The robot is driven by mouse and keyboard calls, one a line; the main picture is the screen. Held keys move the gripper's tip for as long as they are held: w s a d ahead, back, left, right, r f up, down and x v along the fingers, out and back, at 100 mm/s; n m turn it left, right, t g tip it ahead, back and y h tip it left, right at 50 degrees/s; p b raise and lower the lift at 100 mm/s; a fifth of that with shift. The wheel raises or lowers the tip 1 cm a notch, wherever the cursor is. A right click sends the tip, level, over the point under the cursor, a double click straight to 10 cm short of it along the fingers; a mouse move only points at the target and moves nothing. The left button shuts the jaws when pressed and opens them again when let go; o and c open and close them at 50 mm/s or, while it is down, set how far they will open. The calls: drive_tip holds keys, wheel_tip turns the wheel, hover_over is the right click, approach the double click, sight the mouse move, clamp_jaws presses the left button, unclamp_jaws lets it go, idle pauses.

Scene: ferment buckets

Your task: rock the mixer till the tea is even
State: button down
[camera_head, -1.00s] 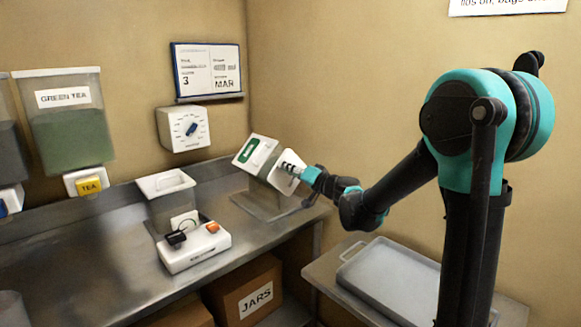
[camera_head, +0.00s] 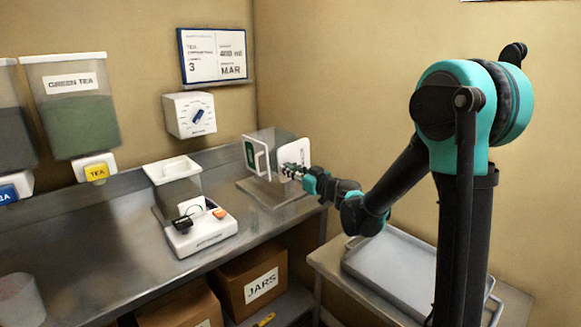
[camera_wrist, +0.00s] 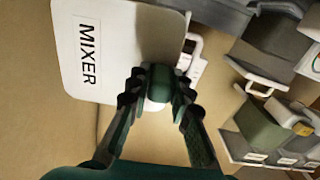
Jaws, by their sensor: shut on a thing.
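The mixer (camera_head: 262,143) is a clear box with white ends on a grey metal base, at the back right of the steel counter. It is close to level, and greenish tea shows dimly inside; its evenness cannot be told. In the wrist view its white end panel (camera_wrist: 108,25) reads MIXER and lies beyond the fingers. My gripper (camera_head: 291,172) is at the mixer's right end. In the wrist view my gripper (camera_wrist: 158,98) is shut on the mixer's rounded knob, with a finger on each side.
A scale (camera_head: 199,237) with a lidded clear bin (camera_head: 176,187) stands left of the mixer. The green tea dispenser (camera_head: 75,128) is at left. A grey tray (camera_head: 395,272) lies on the lower right table.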

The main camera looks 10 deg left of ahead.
drive_tip(key=shift+f+n, duration=0.45)
drive_tip(key=shift+n, duration=0.45)
drive_tip(key=c, duration=1.4)
unclamp_jaws()
drive_tip(key=shift+o, duration=0.2)
drive_tip(key=v, duration=1.2)
